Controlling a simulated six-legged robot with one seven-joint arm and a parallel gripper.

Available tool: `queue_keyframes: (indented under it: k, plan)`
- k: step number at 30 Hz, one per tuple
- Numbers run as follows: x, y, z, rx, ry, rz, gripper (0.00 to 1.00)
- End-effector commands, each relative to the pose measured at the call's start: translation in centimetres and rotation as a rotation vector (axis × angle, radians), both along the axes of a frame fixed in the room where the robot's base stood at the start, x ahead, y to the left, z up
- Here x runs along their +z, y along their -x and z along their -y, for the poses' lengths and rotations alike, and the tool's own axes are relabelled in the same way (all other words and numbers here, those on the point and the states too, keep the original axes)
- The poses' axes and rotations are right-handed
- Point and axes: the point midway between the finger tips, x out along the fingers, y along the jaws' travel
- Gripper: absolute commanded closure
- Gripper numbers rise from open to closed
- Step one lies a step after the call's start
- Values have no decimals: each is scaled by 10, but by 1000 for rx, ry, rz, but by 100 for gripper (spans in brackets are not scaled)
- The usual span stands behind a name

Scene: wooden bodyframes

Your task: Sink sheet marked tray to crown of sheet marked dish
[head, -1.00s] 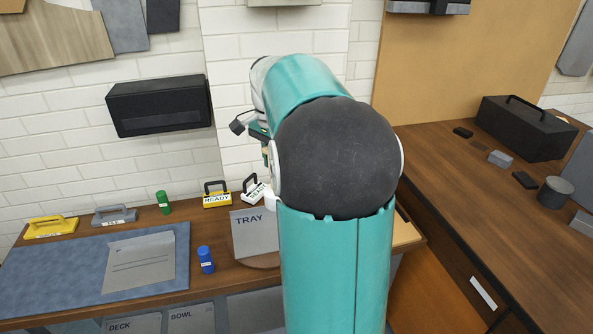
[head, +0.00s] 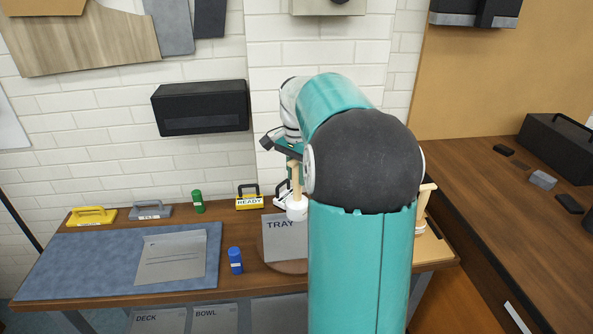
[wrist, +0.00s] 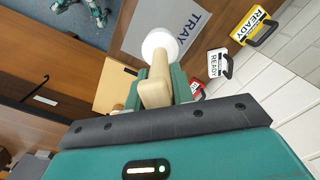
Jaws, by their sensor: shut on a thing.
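The grey sheet marked TRAY (head: 286,243) stands near the bench's front edge, with a round brown base below it. It also shows in the wrist view (wrist: 128,35). My gripper (head: 294,163) is shut on the pale wooden handle of a mallet (head: 297,209) with a white head. In the wrist view my gripper (wrist: 157,90) has the handle between its green fingers, and the white mallet head (wrist: 160,43) overlaps the sheet. In the head view the head overlaps the sheet's upper right; contact cannot be told. No sheet marked DISH is readable.
A yellow READY block (head: 250,202) and a white READY block (wrist: 220,63) stand behind the sheet. A blue bottle (head: 235,261) is left of it, beside a blue mat (head: 75,265). Sheets marked DECK (head: 158,320) and BOWL (head: 215,320) are below the bench front.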

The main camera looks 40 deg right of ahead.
Motion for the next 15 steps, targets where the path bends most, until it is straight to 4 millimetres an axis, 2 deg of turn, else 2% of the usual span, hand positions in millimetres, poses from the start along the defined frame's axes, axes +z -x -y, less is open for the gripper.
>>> queue_keyframes:
  k: [7, 9, 11, 15]
  plan:
    - [1, -1, -3, 2, 1, 1, 99]
    - [-5, -1, -3, 2, -1, -1, 99]
    - [-20, -1, -4, 4, -3, -3, 99]
    - [-82, 0, -5, 5, -5, -8, 99]
